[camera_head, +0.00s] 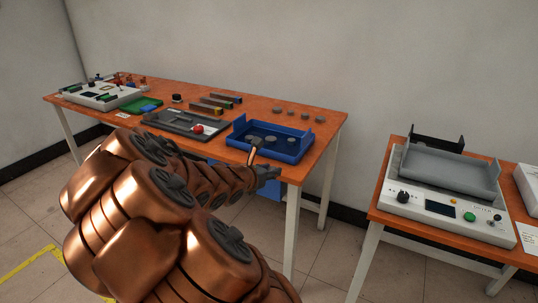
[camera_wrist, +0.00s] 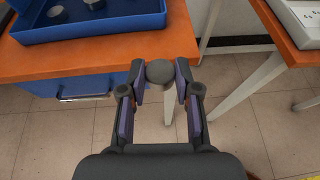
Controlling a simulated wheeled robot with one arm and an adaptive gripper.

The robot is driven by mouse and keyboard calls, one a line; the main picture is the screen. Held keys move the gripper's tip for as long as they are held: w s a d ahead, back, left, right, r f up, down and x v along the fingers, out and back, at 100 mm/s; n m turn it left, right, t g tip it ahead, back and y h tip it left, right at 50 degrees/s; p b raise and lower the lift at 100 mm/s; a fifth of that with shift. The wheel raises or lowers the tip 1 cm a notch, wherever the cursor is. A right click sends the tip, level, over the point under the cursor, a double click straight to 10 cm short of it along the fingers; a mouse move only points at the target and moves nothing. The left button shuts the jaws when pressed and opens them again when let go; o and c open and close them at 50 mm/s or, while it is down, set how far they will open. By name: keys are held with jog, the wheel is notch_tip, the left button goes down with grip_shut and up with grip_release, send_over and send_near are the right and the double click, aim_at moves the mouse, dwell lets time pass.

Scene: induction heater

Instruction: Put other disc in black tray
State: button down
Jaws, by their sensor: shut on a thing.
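My gripper (camera_wrist: 161,80) is shut on a dark grey round disc (camera_wrist: 160,71), held between the fingertips past the table's front edge, over the floor. In the head view my gripper (camera_head: 268,173) is in front of the blue tray, near the table's right front corner; the disc cannot be made out there. The blue tray (camera_head: 240,146) holds several grey discs (camera_head: 270,140); two show in the wrist view (camera_wrist: 55,11). A black upright piece (camera_head: 432,142) stands behind a grey tray on the right machine.
The grey tray (camera_head: 450,172) sits on a white machine (camera_head: 440,210) with knobs and buttons, on a separate right table. A gap with open floor (camera_head: 335,240) separates the tables. Several small discs (camera_head: 290,114) and bars (camera_head: 212,106) lie at the left table's back.

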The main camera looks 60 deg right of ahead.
jog(key=p, duration=0.3)
send_near(273, 157)
jog(key=d, duration=0.3)
jog(key=d+r, duration=0.1)
jog(key=d, duration=0.1)
jog(key=shift+d, duration=0.3)
jog(key=shift+d+f+b, duration=0.1)
jog(key=shift+f+b, duration=0.2)
jog(key=shift+f, duration=1.5)
jog(key=shift+f, duration=0.1)
jog(key=c, duration=0.8)
grip_release()
jog(key=v, duration=1.2)
